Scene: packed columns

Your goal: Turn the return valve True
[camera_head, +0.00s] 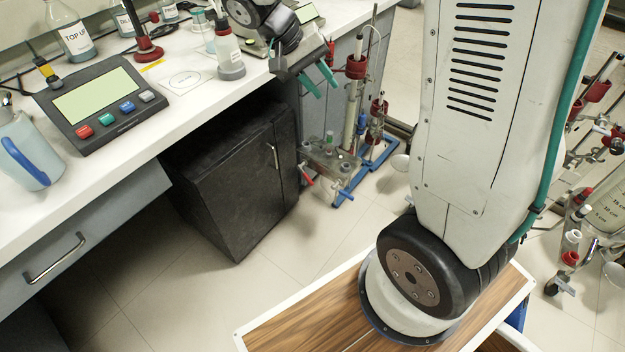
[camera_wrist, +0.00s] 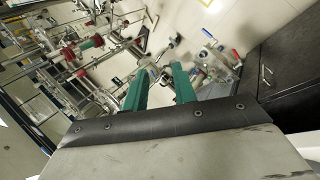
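A valve block (camera_head: 330,158) stands low by the bench end, with a red handle (camera_head: 306,174) at its left and a blue handle (camera_head: 346,194) at its right front. I cannot tell which is the return valve. In the wrist view the block is at upper right, with the red handle (camera_wrist: 236,54) and blue handle (camera_wrist: 207,33) beyond my fingers. My gripper (camera_head: 321,84) has two green fingers, apart and empty, above the block by the bench edge. It also shows in the wrist view (camera_wrist: 160,72). It touches neither handle.
A column (camera_head: 351,110) with red clamps rises behind the block, close to my gripper. A black cabinet (camera_head: 235,180) stands left of the block. The white bench (camera_head: 190,105) holds bottles and a control box (camera_head: 98,103). More clamped glassware (camera_head: 590,200) stands at right. Floor in front is clear.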

